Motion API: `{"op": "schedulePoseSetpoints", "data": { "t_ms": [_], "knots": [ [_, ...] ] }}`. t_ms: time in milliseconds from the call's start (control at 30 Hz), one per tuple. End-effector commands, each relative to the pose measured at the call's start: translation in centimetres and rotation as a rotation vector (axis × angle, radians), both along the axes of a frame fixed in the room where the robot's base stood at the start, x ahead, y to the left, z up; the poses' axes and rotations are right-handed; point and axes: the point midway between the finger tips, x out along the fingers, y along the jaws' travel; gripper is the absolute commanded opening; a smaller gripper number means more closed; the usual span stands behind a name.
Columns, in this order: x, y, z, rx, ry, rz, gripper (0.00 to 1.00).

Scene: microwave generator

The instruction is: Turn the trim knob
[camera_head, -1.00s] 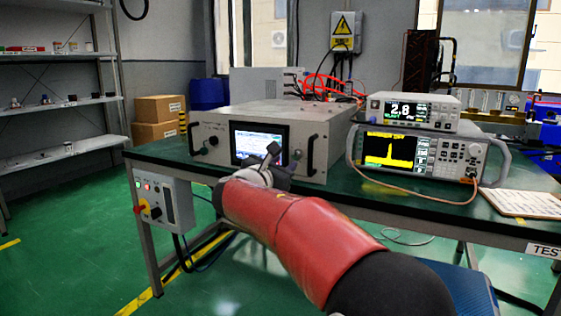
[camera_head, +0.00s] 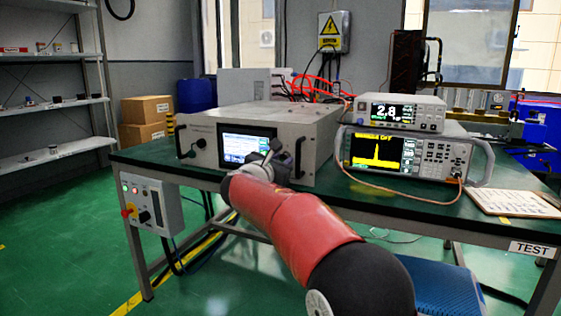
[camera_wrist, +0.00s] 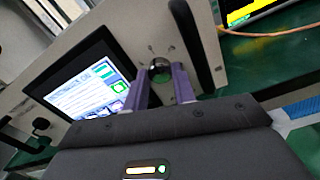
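A round dark knob (camera_wrist: 161,69) sits on the generator's front panel, right of the screen, in the wrist view. I take it as the trim knob; its label is not readable. In the head view my gripper and arm hide it. My gripper (camera_wrist: 161,82) points at the panel with its two purple fingers apart, one on each side of the knob. Whether the fingers touch the knob, I cannot tell. In the head view my gripper (camera_head: 268,155) is in front of the panel's right part. The grey generator (camera_head: 262,119) stands on the green table.
The generator has a lit screen (camera_head: 243,147), side handles (camera_head: 299,157) and another dark knob (camera_head: 201,143) at left. Stacked instruments (camera_head: 402,115) stand to the right, with an orange cable. A control box (camera_head: 148,202) hangs on the table's front left.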

Motion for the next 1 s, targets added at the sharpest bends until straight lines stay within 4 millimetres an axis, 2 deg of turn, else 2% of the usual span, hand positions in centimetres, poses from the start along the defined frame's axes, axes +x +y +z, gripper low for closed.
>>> {"op": "schedulePoseSetpoints", "data": {
  "t_ms": [267, 467, 1000],
  "knots": [
    [-0.02, 0.0, -0.2, 0.033, -0.011, -0.001, 0.04],
    [-0.02, 0.04, -0.39, 0.132, -0.048, 0.0, 0.04],
    [-0.04, 0.06, -0.52, 0.595, -0.216, 0.001, 0.04]
  ]
}}
